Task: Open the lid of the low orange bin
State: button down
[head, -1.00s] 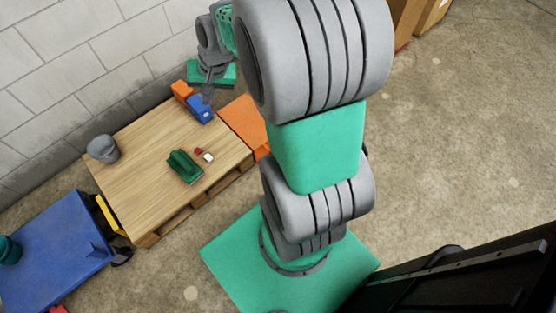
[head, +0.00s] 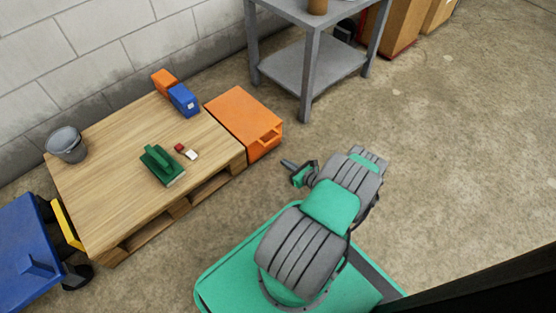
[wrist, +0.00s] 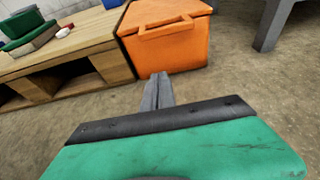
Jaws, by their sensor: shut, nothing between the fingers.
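The low orange bin (head: 246,120) stands on the floor against the right end of the wooden pallet table, with its lid down. A handle recess shows on its front, and in the wrist view the bin (wrist: 172,45) is straight ahead, with the handle (wrist: 167,29) at its upper front edge. My gripper (head: 287,163) is low in front of the bin and apart from it. In the wrist view my gripper's fingers (wrist: 158,77) are together and empty, pointing toward the bin's front.
The pallet table (head: 110,185) holds a grey bucket (head: 67,144), a green tool (head: 160,165) and small boxes. A grey metal table (head: 310,70) stands behind the bin to the right. A blue wheeled bin (head: 22,250) is at the left. Floor to the right is clear.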

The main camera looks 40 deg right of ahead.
jog(key=b+x, duration=0.3)
jog(key=x, duration=0.6)
jog(key=shift+a+f, duration=0.2)
jog(key=shift+w+r, duration=0.15)
jog(key=shift+r, duration=2.05)
jog(key=shift+r, duration=0.1)
